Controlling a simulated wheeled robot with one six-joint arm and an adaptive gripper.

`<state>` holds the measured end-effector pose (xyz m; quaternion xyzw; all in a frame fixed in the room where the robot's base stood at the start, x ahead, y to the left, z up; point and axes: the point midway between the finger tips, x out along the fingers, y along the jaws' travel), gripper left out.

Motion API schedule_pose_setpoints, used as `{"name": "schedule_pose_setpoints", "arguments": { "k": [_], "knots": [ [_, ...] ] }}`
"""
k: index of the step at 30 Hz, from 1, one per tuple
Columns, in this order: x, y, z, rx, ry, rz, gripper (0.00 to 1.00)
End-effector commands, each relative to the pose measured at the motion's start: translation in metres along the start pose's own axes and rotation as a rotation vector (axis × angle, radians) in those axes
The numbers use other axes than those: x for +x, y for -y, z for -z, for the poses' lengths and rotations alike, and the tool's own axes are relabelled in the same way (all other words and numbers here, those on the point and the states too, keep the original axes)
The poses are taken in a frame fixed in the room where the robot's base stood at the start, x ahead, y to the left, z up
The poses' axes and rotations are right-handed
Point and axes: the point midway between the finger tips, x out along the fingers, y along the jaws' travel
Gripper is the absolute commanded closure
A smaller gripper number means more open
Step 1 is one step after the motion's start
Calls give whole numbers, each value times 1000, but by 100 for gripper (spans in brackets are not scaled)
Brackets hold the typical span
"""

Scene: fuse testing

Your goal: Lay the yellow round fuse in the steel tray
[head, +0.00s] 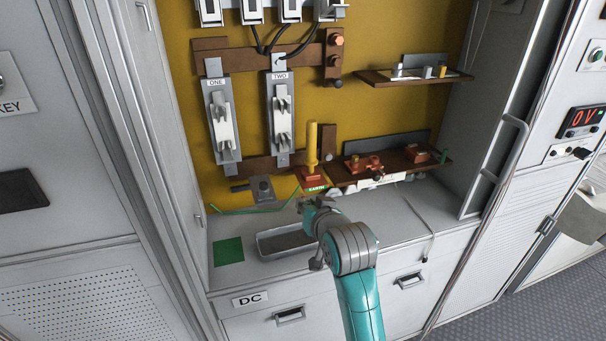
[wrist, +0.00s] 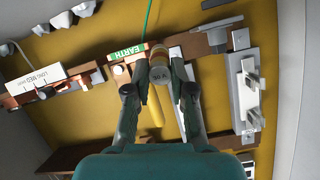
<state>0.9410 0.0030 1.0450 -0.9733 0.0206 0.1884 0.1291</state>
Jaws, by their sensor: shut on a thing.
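In the head view my gripper (head: 314,206) is over the counter by the back right of the steel tray (head: 290,256). The steel tray is a shallow grey rectangle on the counter, left of my wrist. My arm overlaps its right end, and its visible floor looks empty.
A green square (head: 228,251) lies left of the tray. Above my gripper is the brown EARTH ledge (head: 345,182) with an upright yellow handle (head: 312,143). Fuse holders ONE (head: 222,125) and TWO (head: 280,120) are on the back panel. A small shelf (head: 400,79) holds several pieces.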

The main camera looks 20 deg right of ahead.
Motion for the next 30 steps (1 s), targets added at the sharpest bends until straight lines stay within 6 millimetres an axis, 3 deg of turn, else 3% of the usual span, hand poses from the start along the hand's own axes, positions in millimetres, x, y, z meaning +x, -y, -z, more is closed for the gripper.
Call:
{"name": "schedule_pose_setpoints", "arguments": {
  "k": [3,10,30],
  "knots": [
    [-7,-5,-18,0,1,0,100],
    [-11,-8,-30,0,-1,0,100],
    [11,-22,-82,0,1,0,100]
  ]
}}
